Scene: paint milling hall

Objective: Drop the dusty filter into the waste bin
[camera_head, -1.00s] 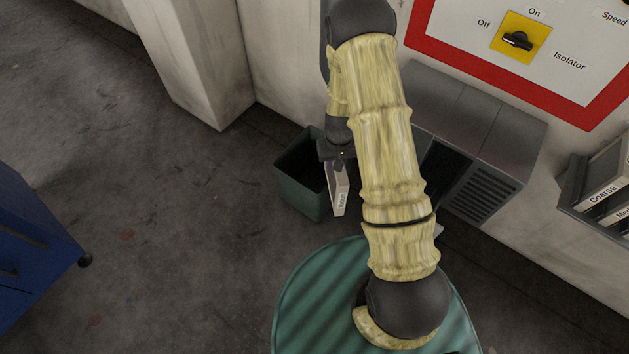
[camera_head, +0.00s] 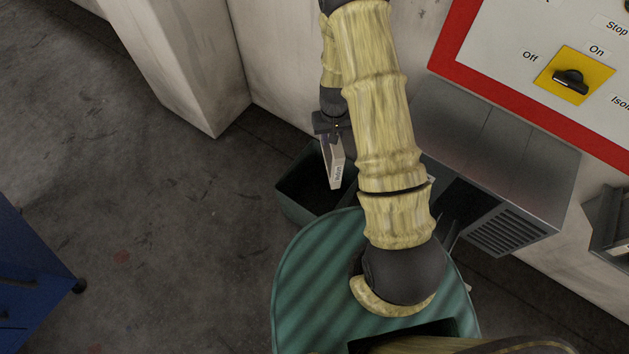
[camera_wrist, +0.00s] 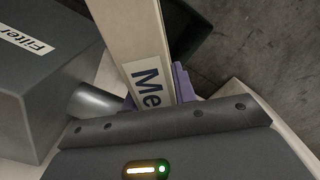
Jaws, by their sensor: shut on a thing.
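My gripper (camera_head: 333,132) is shut on a thin pale filter (camera_head: 334,168), which hangs down from the jaws with a small printed label on its edge. In the wrist view the filter (camera_wrist: 125,28) shows a label starting "Me", between purple fingertips (camera_wrist: 158,94). The dark green waste bin (camera_head: 304,212) stands on the floor by the wall. In the head view the filter overlaps the bin's opening; its exact height above the rim is hard to tell. Part of the bin is hidden behind my arm.
A grey metal housing (camera_head: 500,145) is on the wall to the right, below a red-framed switch panel (camera_head: 540,50). The wrist view shows a grey box labelled "Filter" (camera_wrist: 30,85). A wall pillar (camera_head: 180,70) stands behind left, a blue cabinet (camera_head: 30,275) at far left. Floor between is clear.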

